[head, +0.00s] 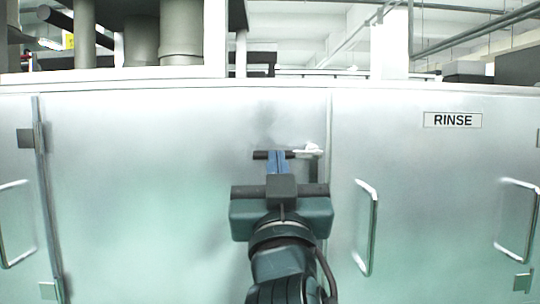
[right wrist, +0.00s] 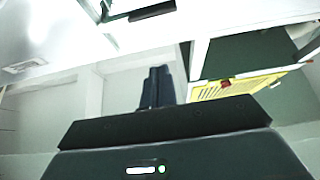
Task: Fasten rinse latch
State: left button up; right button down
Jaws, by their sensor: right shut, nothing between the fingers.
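The rinse latch (head: 308,152) is on the steel front near the door seam, left of the RINSE label (head: 452,120). It shows a pale piece at the seam, and a dark horizontal bar (head: 260,155) lies in line with it to the left. My right gripper (head: 277,154) is shut and empty, its fingertips overlapping the dark bar in the picture. Whether they touch it I cannot tell. The fingers hide part of the bar. The right wrist view shows the shut fingers (right wrist: 157,70) pointing away from the camera. My left gripper is in neither view.
Metal door handles stand out from the front, one right of my gripper (head: 372,228), others at the far right (head: 520,222) and far left (head: 12,222). Hinges (head: 40,180) run along the left seam. The steel between them is bare. Grey cylinders (head: 180,35) stand behind the top edge.

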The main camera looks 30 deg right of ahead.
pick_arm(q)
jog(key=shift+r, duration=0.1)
pick_arm(e)
jog(key=shift+w, duration=0.1)
jog(key=p+x, duration=0.3)
jog(key=x, duration=0.7)
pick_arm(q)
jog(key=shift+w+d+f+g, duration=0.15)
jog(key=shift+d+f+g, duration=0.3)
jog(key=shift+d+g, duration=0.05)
pick_arm(e)
jog(key=f, duration=0.4)
jog(key=shift+w+d+f, duration=0.1)
jog(key=shift+w+d, duration=0.15)
jog(key=shift+w, duration=0.05)
